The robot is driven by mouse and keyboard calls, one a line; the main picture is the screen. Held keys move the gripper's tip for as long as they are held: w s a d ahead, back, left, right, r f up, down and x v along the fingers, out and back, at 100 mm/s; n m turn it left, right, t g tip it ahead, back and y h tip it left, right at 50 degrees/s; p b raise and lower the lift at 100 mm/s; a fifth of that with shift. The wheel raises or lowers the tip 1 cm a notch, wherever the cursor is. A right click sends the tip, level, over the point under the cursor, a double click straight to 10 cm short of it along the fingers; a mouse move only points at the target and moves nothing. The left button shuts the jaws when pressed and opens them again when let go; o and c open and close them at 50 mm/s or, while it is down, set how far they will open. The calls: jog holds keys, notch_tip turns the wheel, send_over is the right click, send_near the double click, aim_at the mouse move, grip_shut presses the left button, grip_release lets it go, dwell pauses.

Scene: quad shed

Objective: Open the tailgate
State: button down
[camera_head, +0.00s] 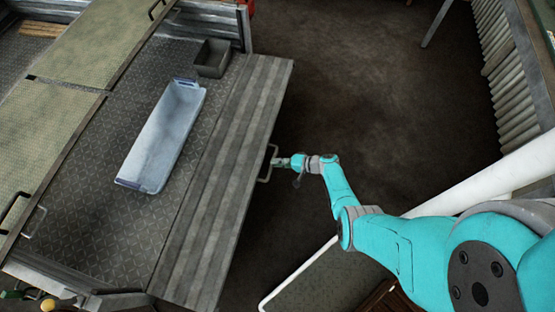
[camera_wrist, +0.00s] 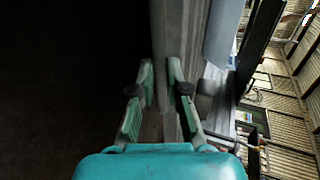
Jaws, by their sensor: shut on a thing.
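The tailgate (camera_head: 228,175) is a long ribbed grey metal panel along the right side of the cargo bed. It is folded down and outward, lying nearly level with the bed floor as far as I can judge. A dark bar handle (camera_head: 264,180) stands out from its outer edge. My gripper (camera_head: 279,162) is at this handle, with its fingers shut on it. In the wrist view the two green fingers (camera_wrist: 161,72) reach up to the grey tailgate (camera_wrist: 189,40); the grip on the bar itself is hard to make out there.
The bed floor (camera_head: 90,230) carries a pale blue tray (camera_head: 160,140) and a small dark grey box (camera_head: 212,58). A mesh cover (camera_head: 95,45) lies to the left. Brown floor (camera_head: 370,90) is open right of the tailgate. A white-edged panel (camera_head: 325,280) is below my arm.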

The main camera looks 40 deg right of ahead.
jog(key=shift+f, duration=0.5)
jog(key=c, duration=1.2)
grip_release()
jog(key=shift+s, duration=0.1)
jog(key=v, duration=1.2)
